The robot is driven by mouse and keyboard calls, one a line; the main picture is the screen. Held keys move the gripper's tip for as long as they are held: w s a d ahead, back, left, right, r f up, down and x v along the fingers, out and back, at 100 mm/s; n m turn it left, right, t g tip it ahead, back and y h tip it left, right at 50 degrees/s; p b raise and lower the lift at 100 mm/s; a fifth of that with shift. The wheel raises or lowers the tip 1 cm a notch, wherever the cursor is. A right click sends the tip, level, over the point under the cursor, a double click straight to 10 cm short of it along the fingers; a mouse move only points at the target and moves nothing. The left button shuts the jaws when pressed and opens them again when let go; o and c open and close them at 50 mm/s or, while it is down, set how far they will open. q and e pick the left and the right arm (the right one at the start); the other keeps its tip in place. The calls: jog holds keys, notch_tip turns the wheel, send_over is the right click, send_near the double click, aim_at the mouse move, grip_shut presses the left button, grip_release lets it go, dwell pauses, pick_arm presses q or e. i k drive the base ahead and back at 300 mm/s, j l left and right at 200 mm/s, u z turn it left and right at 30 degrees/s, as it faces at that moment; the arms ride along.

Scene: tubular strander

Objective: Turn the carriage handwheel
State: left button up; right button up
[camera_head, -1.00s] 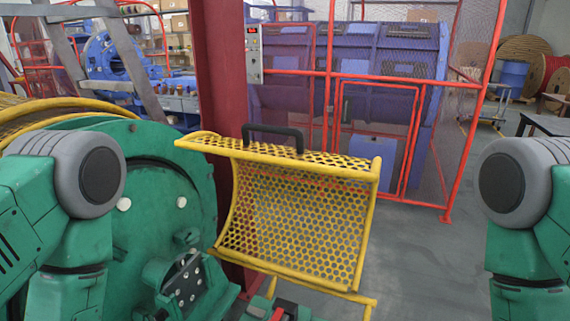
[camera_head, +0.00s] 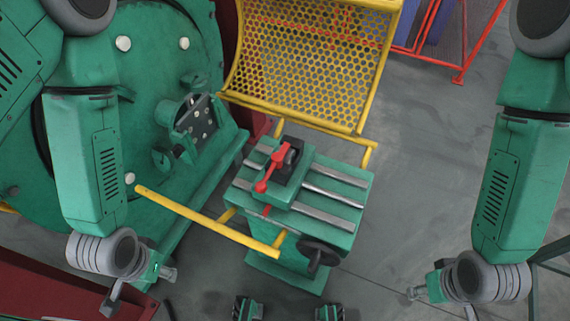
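The carriage handwheel (camera_head: 318,254) is a small dark wheel at the lower front right of a green carriage (camera_head: 338,222) with grey slotted rails. A red lever clamp (camera_head: 272,168) stands on top of the carriage. My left gripper (camera_head: 139,287) is at lower left, left of the carriage, with its fingertips apart and nothing seen between them. My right gripper (camera_head: 442,303) is at lower right, right of the handwheel, also with its fingertips apart and empty. Neither gripper touches the handwheel. Parts of both grippers are hidden by my wrists.
A yellow perforated guard (camera_head: 310,60) stands behind the carriage. A yellow bar (camera_head: 205,220) runs along its left front. The large green disc (camera_head: 145,80) is at left. A red frame (camera_head: 460,72) is at upper right. Grey floor is clear right of the carriage.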

aim_at(318, 252)
jog(key=k+l+z, duration=0.15)
jog(key=l+u, duration=0.2)
jog(key=u, duration=0.2)
jog(key=k+l+u, duration=0.1)
jog(key=u, duration=0.3)
jog(key=k+l+u, duration=0.1)
jog(key=l+u, duration=0.3)
jog(key=j, duration=0.1)
